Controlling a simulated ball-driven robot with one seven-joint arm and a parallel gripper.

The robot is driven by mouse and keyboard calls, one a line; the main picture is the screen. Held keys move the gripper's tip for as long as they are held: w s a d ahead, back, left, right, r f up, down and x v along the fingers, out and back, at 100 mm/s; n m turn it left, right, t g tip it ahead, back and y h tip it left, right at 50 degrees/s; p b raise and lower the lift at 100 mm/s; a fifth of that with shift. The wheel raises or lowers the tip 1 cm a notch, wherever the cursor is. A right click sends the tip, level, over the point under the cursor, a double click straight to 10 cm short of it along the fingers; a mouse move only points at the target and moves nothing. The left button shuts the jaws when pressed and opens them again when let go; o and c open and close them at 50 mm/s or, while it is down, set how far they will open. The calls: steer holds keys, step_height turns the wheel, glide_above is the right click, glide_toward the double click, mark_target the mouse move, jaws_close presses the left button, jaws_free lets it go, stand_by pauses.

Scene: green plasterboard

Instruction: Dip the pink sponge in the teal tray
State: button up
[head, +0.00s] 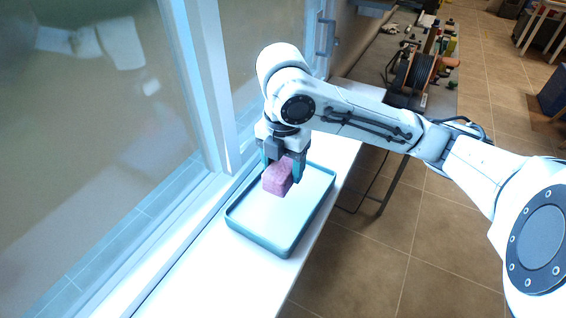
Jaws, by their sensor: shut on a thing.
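The pink sponge (278,179) is a small block held between the fingers of my gripper (285,168), which points down. My gripper is shut on it. The sponge is over the far half of the teal tray (262,243), a shallow rectangular tray with a raised rim and a pale inside. I cannot tell whether the underside of the sponge touches the tray floor. The far part of the tray is partly hidden by my gripper and the sponge.
The tray stands on a narrow white sill (215,283) beside a window frame (205,95) on the left. A bench with a cable reel (413,74) and several tools is at the back right. Tiled floor (365,255) lies right of the sill.

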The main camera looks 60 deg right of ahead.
mark_target(284, 164)
steer(key=shift+f+b, duration=2.9)
steer(key=shift+f, duration=0.8)
steer(key=shift+r, duration=0.2)
steer(key=shift+r+p, duration=2.3)
steer(key=shift+r, duration=0.25)
steer(key=shift+r+p, duration=2.25)
steer(key=shift+r, duration=0.25)
